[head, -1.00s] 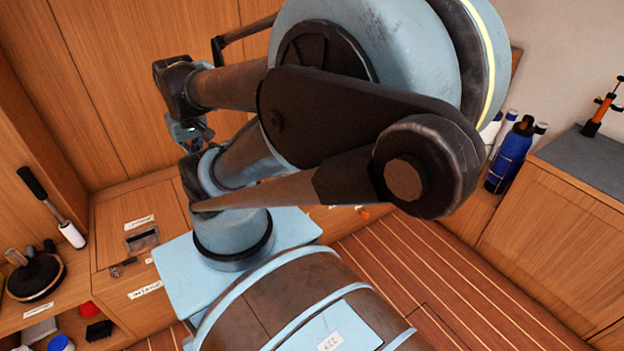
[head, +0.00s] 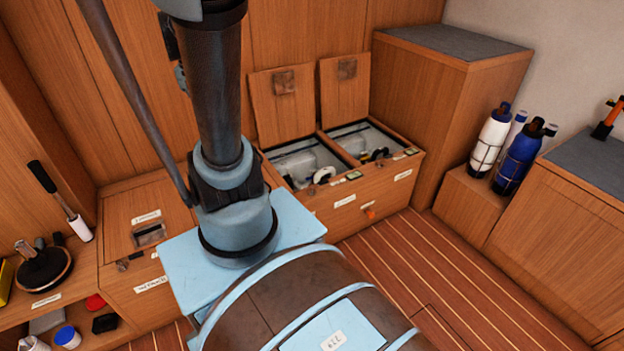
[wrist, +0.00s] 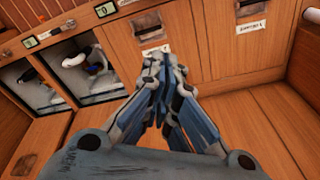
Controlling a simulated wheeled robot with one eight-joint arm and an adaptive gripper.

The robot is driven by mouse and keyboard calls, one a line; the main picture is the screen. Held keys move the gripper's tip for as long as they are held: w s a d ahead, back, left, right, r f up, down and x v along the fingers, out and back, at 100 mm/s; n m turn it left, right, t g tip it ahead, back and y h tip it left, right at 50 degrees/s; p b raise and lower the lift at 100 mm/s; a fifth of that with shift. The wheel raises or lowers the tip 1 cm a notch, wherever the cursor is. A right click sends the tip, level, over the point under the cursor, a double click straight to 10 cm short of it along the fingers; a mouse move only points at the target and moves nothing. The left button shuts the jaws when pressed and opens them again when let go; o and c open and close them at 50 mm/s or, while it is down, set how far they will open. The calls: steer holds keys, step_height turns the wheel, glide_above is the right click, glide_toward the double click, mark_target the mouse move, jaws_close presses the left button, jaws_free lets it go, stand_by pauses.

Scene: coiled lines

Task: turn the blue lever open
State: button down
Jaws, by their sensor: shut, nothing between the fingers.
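I cannot make out the blue lever for sure in either view. Two open lockers stand side by side in the head view, the left one (head: 276,161) and the right one (head: 402,140), with pale and dark fittings inside. They also show at the left of the wrist view, where a small bluish patch beside a white fitting (wrist: 76,60) is too small to name. My gripper (wrist: 158,72) is shut and empty in the wrist view. It is in front of closed lockers, to the right of the open ones, apart from the fittings. The head view does not show it.
Raised lids (head: 280,105) lean on the back wall. A closed locker (head: 150,205) is left of the open pair. White (head: 490,140) and blue bottles (head: 520,155) stand at the right. The striped floor (head: 420,270) in front is clear.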

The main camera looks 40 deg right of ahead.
steer(key=w+d+f+m+g, duration=0.1)
steer(key=w+d+f+m, duration=0.1)
steer(key=w+d+m, duration=0.9)
steer(key=w+d+f+m+g, duration=0.1)
steer(key=w+d+f+m, duration=0.2)
steer(key=w+d+f, duration=0.35)
steer(key=w+d+f+m+g, duration=0.1)
steer(key=w+d+f+m, duration=0.15)
steer(key=d, duration=0.75)
steer(key=d+f+m, duration=0.7)
steer(key=d+f, duration=0.5)
steer(key=f, duration=0.2)
steer(key=s+d+f+m, duration=0.2)
steer(key=d+f, duration=0.1)
steer(key=f, duration=0.7)
steer(key=s+d+f+m+g+y, duration=0.1)
steer(key=s+d+f+m, duration=0.1)
steer(key=f, duration=0.9)
steer(key=s+d+f+m, duration=0.3)
steer(key=d+f, duration=0.1)
steer(key=f, duration=0.7)
steer(key=shift+d+m+g, duration=0.35)
steer(key=shift+d+g, duration=0.05)
steer(key=shift+d, duration=0.1)
